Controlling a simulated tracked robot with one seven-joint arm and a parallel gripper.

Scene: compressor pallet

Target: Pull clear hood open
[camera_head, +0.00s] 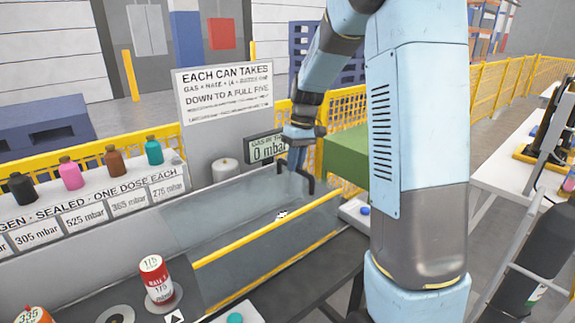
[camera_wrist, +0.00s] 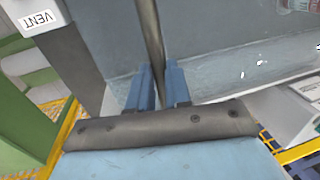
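The clear hood (camera_head: 235,220) is a see-through cover with yellow edge strips, lying over the grey bench in the head view. Its clear panel (camera_wrist: 215,70) fills much of the wrist view. A dark bar handle (camera_head: 309,181) stands at the hood's right end. My gripper (camera_head: 296,160) is at this handle, pointing down. In the wrist view the handle (camera_wrist: 151,35) runs between the two blue fingers of my gripper (camera_wrist: 159,85), which sit close on both sides of it. The far ends of the fingertips are partly hidden.
A gauge display (camera_head: 267,148) reading 0 mbar stands behind the hood. A red and white can (camera_head: 155,279) stands at the front left. Several coloured bottles (camera_head: 70,172) line the shelf at left. A green block (camera_head: 345,155) is right of my gripper. A VENT label (camera_wrist: 41,19) shows in the wrist view.

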